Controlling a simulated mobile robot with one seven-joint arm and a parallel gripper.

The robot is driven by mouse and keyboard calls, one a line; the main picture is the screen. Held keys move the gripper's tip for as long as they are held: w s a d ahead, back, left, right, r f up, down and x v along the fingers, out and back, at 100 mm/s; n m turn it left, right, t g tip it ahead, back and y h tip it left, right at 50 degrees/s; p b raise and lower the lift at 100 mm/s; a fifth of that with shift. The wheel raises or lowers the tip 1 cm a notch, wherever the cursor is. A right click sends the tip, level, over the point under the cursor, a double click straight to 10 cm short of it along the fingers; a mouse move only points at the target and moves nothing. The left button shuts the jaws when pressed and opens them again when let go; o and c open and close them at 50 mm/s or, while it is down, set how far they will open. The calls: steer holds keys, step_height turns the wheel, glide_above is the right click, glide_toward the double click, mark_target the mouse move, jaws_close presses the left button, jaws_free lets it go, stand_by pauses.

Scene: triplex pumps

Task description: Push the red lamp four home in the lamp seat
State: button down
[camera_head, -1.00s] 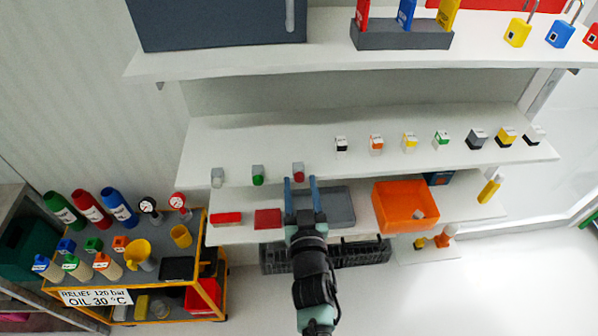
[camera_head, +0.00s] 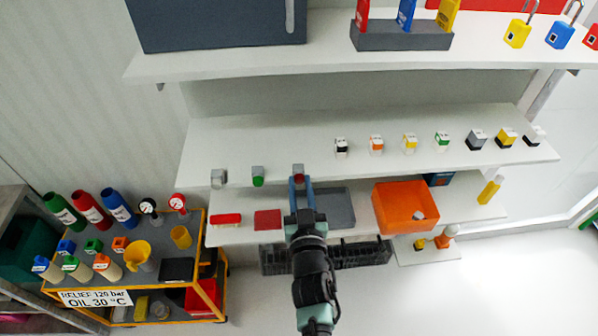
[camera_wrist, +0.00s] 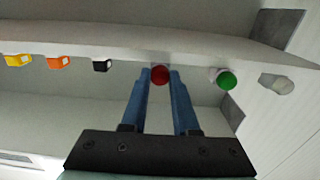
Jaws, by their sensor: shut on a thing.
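The red lamp (camera_head: 299,180) is at the front of a small grey seat block (camera_head: 298,168) on the middle shelf's left half. In the wrist view the round red lamp (camera_wrist: 160,75) sits between the tips of two blue fingers. My gripper (camera_head: 301,181) is shut on it, and the fingers partly cover it in the head view. The wrist view shows my gripper (camera_wrist: 160,78) with one finger on each side of the lamp. How deep the lamp sits in its seat is hidden.
A green lamp (camera_head: 257,181) and a clear lamp (camera_head: 217,180) stand left of it on the same shelf (camera_head: 320,170). Several coloured blocks stand to the right. Below are a grey tray (camera_head: 341,208) and an orange bin (camera_head: 385,206). The shelf just right of the lamp is free.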

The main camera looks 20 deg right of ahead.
steer(key=shift+p+v, duration=0.35)
steer(key=shift+v, duration=2.1)
